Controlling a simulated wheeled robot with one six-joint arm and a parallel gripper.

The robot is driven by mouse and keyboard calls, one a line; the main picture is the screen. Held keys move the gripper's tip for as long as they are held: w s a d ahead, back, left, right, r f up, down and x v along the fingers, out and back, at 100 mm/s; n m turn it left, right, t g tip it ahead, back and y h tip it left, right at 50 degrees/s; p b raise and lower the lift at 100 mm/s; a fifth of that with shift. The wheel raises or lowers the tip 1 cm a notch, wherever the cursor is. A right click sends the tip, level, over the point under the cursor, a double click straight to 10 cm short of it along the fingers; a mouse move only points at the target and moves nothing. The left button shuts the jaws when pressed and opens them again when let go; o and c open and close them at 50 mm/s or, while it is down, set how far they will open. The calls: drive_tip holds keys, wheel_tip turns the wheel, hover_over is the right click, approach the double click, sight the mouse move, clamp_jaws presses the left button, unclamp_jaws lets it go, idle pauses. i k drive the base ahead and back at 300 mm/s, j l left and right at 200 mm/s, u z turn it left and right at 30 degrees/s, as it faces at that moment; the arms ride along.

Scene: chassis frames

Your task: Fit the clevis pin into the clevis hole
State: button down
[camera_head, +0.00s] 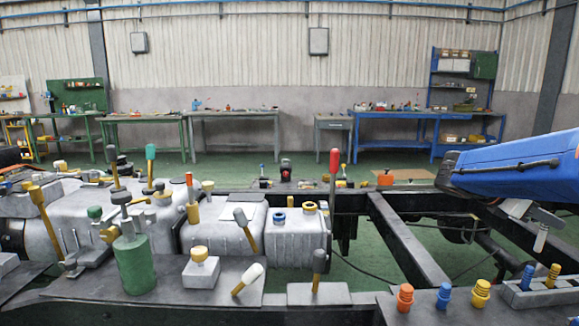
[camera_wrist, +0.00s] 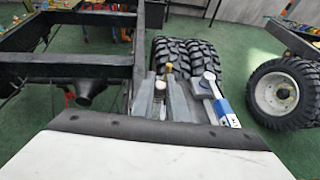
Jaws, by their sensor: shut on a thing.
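My gripper (camera_head: 528,212) hangs under my blue arm at the right of the head view. It is shut on a pale grey pin (camera_head: 541,238), which points down and slightly tilted, in the air above the chassis. In the wrist view my gripper (camera_wrist: 161,88) shows beyond the white housing, with a small silver pin end (camera_wrist: 160,87) between grey fingers. The clevis hole cannot be made out in either view. I cannot tell how far the pin is from it.
A grey block (camera_head: 540,298) with blue and yellow pegs lies below at right. Orange (camera_head: 404,298), blue (camera_head: 444,296) and yellow (camera_head: 481,294) fittings stand beside it. Chassis beams (camera_head: 407,240) and tanks (camera_head: 295,240) fill the middle. Tyres (camera_wrist: 283,92) show in the wrist view.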

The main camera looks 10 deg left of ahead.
sight(96, 182)
drive_tip(key=u, duration=3)
drive_tip(key=i+j+u, duration=0.1)
drive_tip(key=i+u, duration=0.35)
drive_tip(key=i, duration=2)
drive_tip(key=i+z, duration=0.1)
drive_tip(key=z, duration=0.35)
drive_tip(key=i+z, duration=0.1)
drive_tip(key=z, duration=0.35)
drive_tip(key=i+j+z, duration=0.1)
drive_tip(key=z, duration=0.35)
